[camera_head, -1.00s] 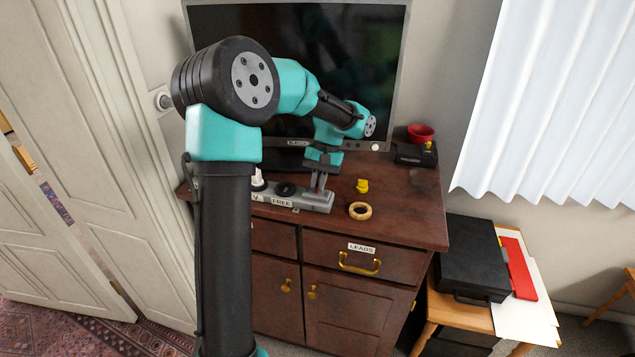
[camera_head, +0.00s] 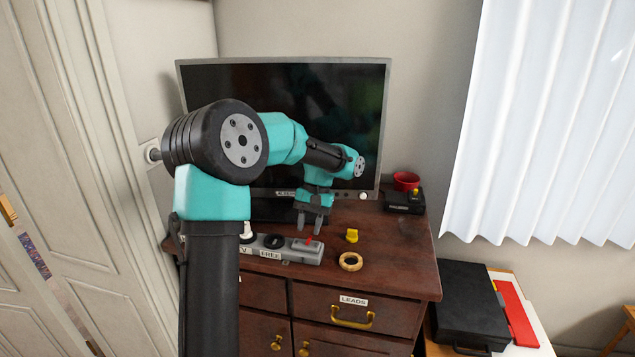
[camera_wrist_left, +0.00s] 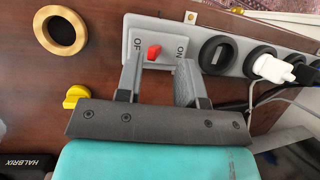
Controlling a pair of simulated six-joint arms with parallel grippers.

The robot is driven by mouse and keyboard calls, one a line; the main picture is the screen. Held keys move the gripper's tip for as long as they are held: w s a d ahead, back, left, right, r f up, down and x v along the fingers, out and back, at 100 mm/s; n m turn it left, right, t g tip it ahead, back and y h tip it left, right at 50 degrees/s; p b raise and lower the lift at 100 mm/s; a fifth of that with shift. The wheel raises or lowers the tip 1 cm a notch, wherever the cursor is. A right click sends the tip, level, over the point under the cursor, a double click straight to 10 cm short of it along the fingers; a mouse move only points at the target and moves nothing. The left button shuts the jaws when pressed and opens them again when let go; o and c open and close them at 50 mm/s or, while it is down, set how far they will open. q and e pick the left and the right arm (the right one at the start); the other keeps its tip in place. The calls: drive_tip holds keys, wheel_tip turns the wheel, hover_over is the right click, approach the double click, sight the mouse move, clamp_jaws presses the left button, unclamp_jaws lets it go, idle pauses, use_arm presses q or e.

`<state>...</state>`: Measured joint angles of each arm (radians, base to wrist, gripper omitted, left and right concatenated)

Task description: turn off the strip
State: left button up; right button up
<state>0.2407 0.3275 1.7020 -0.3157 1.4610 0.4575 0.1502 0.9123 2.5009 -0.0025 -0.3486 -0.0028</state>
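The grey power strip (camera_head: 273,256) lies on the brown cabinet top and also shows in the left wrist view (camera_wrist_left: 226,48). Its red switch (camera_head: 310,241) is at the right end in the head view. In the left wrist view the red switch (camera_wrist_left: 153,52) stands between a partly covered "OF" label and an "ON" label; I cannot tell which way it is set. My left gripper (camera_head: 309,229) is open and empty, just behind and above the switch end in the head view. Its fingers (camera_wrist_left: 158,68) frame the switch in the wrist view. My right gripper is not in view.
A white plug (camera_wrist_left: 273,67) sits in the strip. A wooden ring (camera_head: 351,262) and yellow piece (camera_head: 352,235) lie to the right of the strip. A monitor (camera_head: 350,110) stands behind. A red cup (camera_head: 405,181) and black box (camera_head: 404,203) are at the back right.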

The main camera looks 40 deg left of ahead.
use_arm(q)
drive_tip(key=v, duration=1.5)
